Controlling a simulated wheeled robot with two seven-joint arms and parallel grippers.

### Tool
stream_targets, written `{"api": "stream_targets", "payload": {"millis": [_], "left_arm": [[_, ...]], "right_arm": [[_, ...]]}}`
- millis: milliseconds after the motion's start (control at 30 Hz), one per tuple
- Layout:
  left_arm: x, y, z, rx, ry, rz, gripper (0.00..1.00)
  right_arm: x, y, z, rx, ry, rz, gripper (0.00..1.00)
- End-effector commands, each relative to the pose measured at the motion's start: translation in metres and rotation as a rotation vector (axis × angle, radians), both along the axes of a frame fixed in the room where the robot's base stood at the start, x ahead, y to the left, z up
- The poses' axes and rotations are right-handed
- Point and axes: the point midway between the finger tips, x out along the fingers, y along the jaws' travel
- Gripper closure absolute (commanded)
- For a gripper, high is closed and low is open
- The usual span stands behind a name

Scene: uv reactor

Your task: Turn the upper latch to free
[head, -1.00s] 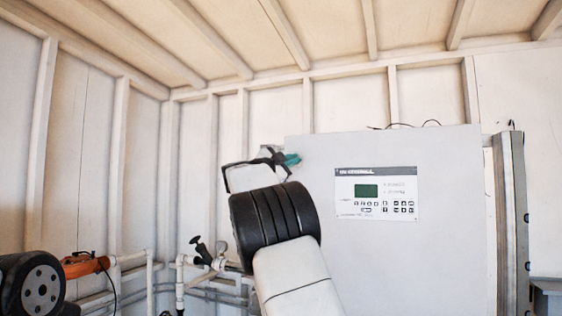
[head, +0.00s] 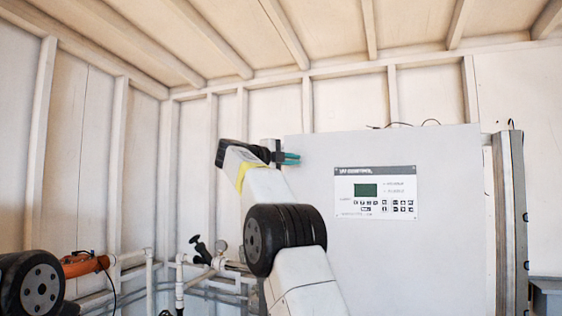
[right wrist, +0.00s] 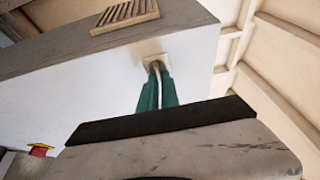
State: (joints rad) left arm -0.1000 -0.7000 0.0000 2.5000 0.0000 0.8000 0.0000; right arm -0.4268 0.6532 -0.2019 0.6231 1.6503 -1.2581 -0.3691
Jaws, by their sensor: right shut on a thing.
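The upper latch shows in the right wrist view as a thin pale metal lever (right wrist: 158,76) coming from a small beige plate on the white cabinet face (right wrist: 75,90). My right gripper (right wrist: 157,88) has its teal fingers on both sides of the lever, shut on it. In the head view my right gripper (head: 290,158) is at the upper left edge of the cabinet (head: 300,240); the latch cannot be made out clearly there. My left gripper is not in view.
A control panel (head: 375,193) is on the cabinet face, right of my right arm. Pipes with a black-handled valve (head: 200,248) and an orange object (head: 85,265) are at lower left. A slatted vent (right wrist: 125,14) and a red-and-yellow part (right wrist: 40,149) show in the wrist view.

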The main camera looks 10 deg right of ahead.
Motion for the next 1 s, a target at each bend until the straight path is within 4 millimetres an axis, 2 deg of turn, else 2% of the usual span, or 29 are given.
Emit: {"api": "stream_targets", "payload": {"millis": [533,567,600,667,1000], "left_arm": [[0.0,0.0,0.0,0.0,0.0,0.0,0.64],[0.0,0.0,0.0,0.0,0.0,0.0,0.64],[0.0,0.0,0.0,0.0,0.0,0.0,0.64],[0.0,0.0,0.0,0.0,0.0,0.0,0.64],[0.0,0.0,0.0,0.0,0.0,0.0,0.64]], "right_arm": [[0.0002,0.0001,-0.0007,0.02,-0.012,0.0,1.0],[0.0002,0.0,-0.0007,0.02,-0.012,0.0,0.88],[0.0002,0.0002,-0.0007,0.019,-0.011,0.0,0.8],[0.0002,0.0002,-0.0007,0.019,-0.012,0.0,0.72],[-0.0012,0.0029,-0.0003,0.018,-0.011,0.001,0.72]]}}
